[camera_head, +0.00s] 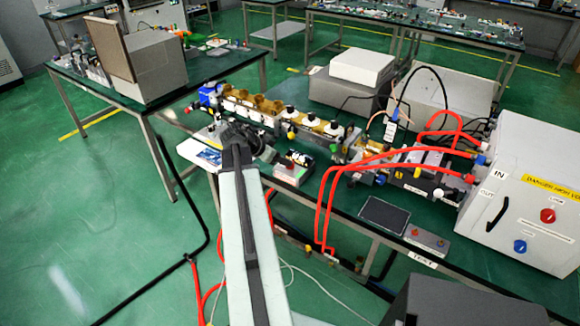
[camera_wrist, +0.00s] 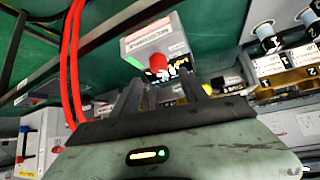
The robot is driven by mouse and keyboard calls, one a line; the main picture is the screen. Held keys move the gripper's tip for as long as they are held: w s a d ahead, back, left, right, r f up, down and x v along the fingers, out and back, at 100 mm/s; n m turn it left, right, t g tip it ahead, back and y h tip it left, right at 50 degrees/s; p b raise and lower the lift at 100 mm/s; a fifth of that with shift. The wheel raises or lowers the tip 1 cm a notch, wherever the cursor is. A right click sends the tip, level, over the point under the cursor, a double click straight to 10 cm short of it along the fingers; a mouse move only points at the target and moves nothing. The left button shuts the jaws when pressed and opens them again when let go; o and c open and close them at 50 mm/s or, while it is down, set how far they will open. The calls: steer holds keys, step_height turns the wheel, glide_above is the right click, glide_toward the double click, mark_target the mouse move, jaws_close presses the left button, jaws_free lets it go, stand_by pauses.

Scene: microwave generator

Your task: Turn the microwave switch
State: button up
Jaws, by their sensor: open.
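The microwave switch box (camera_wrist: 155,38) is a small grey box with a red-lettered label, in the upper middle of the wrist view. A red knob (camera_wrist: 157,63) and a black-and-white part show on it. My gripper (camera_wrist: 162,88) is open and empty, its two dark fingers pointing toward the box, with the red knob between them in the picture. I cannot tell the gap to it. In the head view my gripper (camera_head: 243,138) is over the bench, left of a small box with a red-and-white front (camera_head: 291,172), which looks like the same box.
Red hoses (camera_wrist: 72,65) run left of the box. In the head view more red hoses (camera_head: 322,190) hang over the bench front. Waveguide parts (camera_head: 300,120) line the bench behind the gripper. A large white cabinet (camera_head: 525,205) stands at the right. Green floor (camera_head: 75,240) is open at left.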

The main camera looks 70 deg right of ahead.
steer(key=b+x, duration=0.4)
steer(key=x, duration=0.2)
steer(key=shift+s+d+f, duration=0.1)
steer(key=shift+d+f, duration=0.05)
steer(key=shift+f, duration=0.15)
steer(key=shift+r, duration=0.1)
